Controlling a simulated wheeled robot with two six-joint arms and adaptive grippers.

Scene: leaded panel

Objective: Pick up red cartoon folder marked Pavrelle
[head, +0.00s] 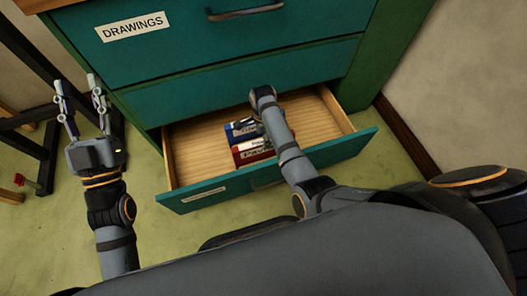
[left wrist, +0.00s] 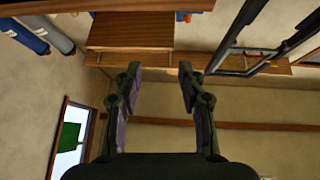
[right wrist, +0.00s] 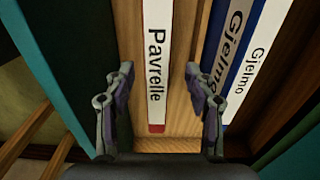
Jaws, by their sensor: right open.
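The red Pavrelle folder (right wrist: 157,60) shows in the right wrist view as a white spine label with a red end, between the fingertips of my right gripper (right wrist: 159,73). That gripper is open, with a gap on both sides of the folder. In the head view the red folder (head: 252,151) lies in the open drawer, partly hidden by my right arm. My left gripper (head: 75,86) is open and empty, off to the left of the cabinet. It also shows open in the left wrist view (left wrist: 160,74).
The wooden drawer (head: 190,147) has bare floor on both sides of the folders. The green cabinet (head: 210,95) rises behind. A dark frame (head: 42,128) stands at the left.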

